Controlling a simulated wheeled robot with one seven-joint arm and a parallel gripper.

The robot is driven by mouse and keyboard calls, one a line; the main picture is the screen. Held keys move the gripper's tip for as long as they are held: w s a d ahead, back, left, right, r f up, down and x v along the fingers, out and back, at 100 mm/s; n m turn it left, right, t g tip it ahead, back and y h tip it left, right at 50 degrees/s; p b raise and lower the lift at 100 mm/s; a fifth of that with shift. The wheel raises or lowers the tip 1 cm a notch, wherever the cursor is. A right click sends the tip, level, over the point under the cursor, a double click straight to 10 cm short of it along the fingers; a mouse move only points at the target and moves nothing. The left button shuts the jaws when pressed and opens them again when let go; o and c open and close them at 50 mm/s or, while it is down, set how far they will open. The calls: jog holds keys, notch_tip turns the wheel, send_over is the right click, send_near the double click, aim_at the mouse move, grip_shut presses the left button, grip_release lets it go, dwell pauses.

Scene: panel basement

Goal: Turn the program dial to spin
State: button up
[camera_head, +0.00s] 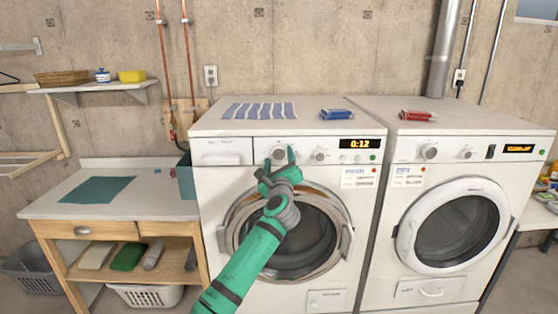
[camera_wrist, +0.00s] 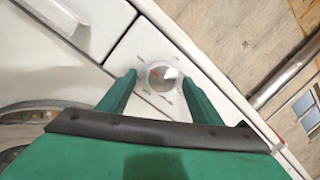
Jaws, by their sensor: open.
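The left machine, a white washer (camera_head: 215,185), has a control panel with two round knobs and an amber display (camera_head: 361,143) reading 0:12. The left knob, the program dial (camera_head: 278,153), is partly hidden behind my gripper in the head view. In the wrist view the dial (camera_wrist: 163,77) is a round silver knob with a small red mark and printed marks around it. My gripper (camera_wrist: 160,92) is open, its green fingers on either side of the dial, with visible space between. I cannot tell whether either finger touches it. The gripper (camera_head: 279,158) also shows in the head view.
A second knob (camera_head: 320,155) sits just right of the dial. A dryer (camera_head: 382,225) stands close on the right. A striped cloth (camera_head: 260,110) and a blue item (camera_head: 338,114) lie on the washer top. A wooden table (camera_head: 45,208) stands left.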

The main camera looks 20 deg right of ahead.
jog(key=shift+s, duration=0.1)
jog(key=v, duration=1)
jog(key=shift+s, duration=0.35)
jog(key=shift+a, duration=0.15)
